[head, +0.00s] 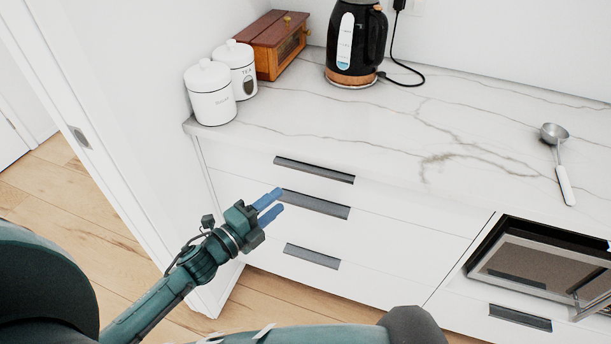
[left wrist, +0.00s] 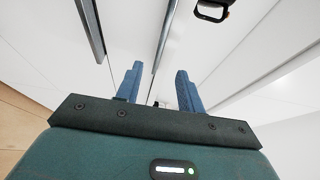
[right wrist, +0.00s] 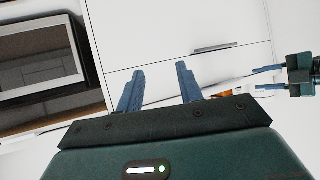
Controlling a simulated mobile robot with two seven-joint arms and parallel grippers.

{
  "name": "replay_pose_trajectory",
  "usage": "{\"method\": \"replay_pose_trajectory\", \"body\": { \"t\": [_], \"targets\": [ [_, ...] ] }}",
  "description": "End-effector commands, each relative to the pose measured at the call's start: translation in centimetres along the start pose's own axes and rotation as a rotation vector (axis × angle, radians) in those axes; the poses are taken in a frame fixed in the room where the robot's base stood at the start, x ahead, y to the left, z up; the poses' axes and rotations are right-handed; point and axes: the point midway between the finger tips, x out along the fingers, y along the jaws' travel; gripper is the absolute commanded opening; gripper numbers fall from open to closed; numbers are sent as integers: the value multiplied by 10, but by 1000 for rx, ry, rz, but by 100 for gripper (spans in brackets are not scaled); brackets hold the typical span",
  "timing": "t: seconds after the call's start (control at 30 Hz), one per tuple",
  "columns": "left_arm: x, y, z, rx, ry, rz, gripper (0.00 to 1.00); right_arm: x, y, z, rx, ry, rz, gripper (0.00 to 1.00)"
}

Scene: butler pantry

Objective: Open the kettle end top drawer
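The drawer column below the kettle (head: 352,45) has a white top drawer (head: 255,165) with a long dark handle (head: 315,169). It looks shut, flush with the fronts below. My left gripper (head: 272,203) is open and empty, its blue fingers pointing at the drawer fronts near the left end of the second handle (head: 315,204), below the top handle. In the left wrist view the open fingers (left wrist: 156,85) have a dark handle strip (left wrist: 165,40) ahead, apparently not between them. My right gripper (right wrist: 160,85) is open and empty; it is not in the head view.
A third handle (head: 312,256) sits lower. An appliance with a glass front (head: 540,265) is at the right. White canisters (head: 210,92), a wooden box (head: 275,42) and a scoop (head: 558,165) stand or lie on the marble counter (head: 450,125). A wall borders the drawers at left.

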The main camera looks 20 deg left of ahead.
Motion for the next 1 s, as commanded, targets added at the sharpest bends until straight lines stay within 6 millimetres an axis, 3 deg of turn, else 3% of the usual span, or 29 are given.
{"method": "replay_pose_trajectory", "body": {
  "t": [0.2,0.43,0.6,0.9,1.0],
  "targets": [
    [50,-3,1,-4,-2,-3,38,-3,1,10,3,-32,3,36],
    [88,-1,0,-6,-2,-2,38,-2,3,7,6,-29,10,36],
    [100,0,0,-7,-2,0,38,0,4,3,7,-23,13,36],
    [103,0,0,-7,-2,0,38,0,5,2,6,-20,14,36],
    [103,0,0,-7,-2,0,32,0,5,2,6,-20,15,36]
  ]
}}
